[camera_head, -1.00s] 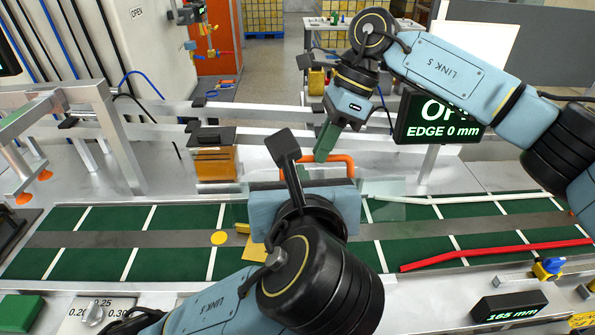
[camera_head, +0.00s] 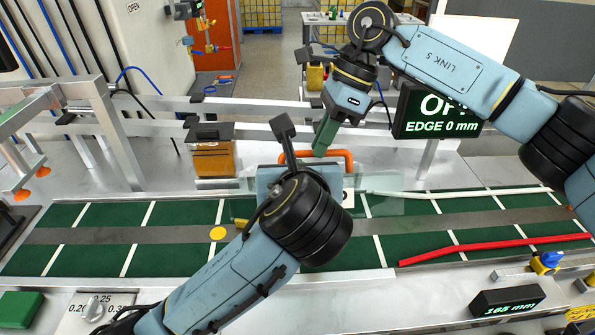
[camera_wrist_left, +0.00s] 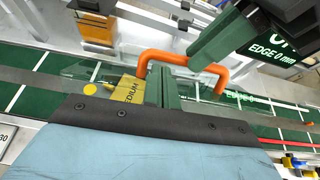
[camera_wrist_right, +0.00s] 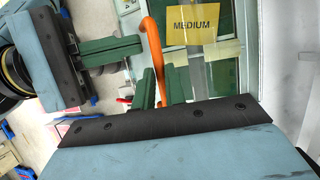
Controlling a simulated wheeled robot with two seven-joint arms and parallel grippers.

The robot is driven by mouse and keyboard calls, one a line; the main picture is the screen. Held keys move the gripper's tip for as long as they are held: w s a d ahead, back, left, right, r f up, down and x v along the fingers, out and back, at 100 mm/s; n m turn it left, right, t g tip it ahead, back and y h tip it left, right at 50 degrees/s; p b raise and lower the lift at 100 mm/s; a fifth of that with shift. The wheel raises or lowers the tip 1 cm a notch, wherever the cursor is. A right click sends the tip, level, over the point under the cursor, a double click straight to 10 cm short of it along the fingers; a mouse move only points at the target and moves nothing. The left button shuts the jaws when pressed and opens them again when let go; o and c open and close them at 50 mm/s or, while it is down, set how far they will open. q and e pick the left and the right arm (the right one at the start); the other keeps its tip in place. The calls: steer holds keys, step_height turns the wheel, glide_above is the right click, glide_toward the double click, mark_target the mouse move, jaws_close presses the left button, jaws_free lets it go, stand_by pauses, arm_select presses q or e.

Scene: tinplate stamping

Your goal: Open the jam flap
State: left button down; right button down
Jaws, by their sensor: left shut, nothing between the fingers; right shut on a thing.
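The jam flap is a clear panel (camera_head: 385,180) over the green belt, with an orange bar handle (camera_head: 345,158). My right gripper (camera_head: 321,150) reaches down to the handle and is shut on it; the right wrist view shows the handle (camera_wrist_right: 153,42) running into its green fingers (camera_wrist_right: 152,90). My left gripper's fingers are hidden behind its own wrist in the head view. In the left wrist view my left gripper (camera_wrist_left: 163,85) is shut and empty, beside the handle (camera_wrist_left: 185,58) and close to the right gripper. The flap looks low over the belt; its exact angle is unclear.
A yellow "MEDIUM" plate (camera_wrist_right: 193,20) lies by the flap. A black display (camera_head: 437,112) reading "EDGE 0 mm" stands right of my right gripper. An amber box (camera_head: 213,160) stands behind the belt.

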steer(key=shift+w+d+f, duration=0.1)
steer(key=shift+w+f, duration=0.05)
steer(key=shift+f, duration=0.1)
arm_select(q)
steer(key=shift+w+r, duration=0.6)
steer(key=shift+r, duration=0.1)
arm_select(e)
steer(key=c, duration=1.8)
jaws_free()
steer(key=shift+c, duration=0.2)
arm_select(q)
steer(key=shift+w+a+f, duration=0.1)
steer(key=shift+w+f, duration=0.05)
steer(key=shift+w, duration=0.05)
arm_select(e)
steer(key=o, duration=0.4)
steer(key=shift+w, duration=0.15)
arm_select(q)
steer(key=shift+s, duration=0.1)
arm_select(e)
steer(key=shift+r, duration=0.1)
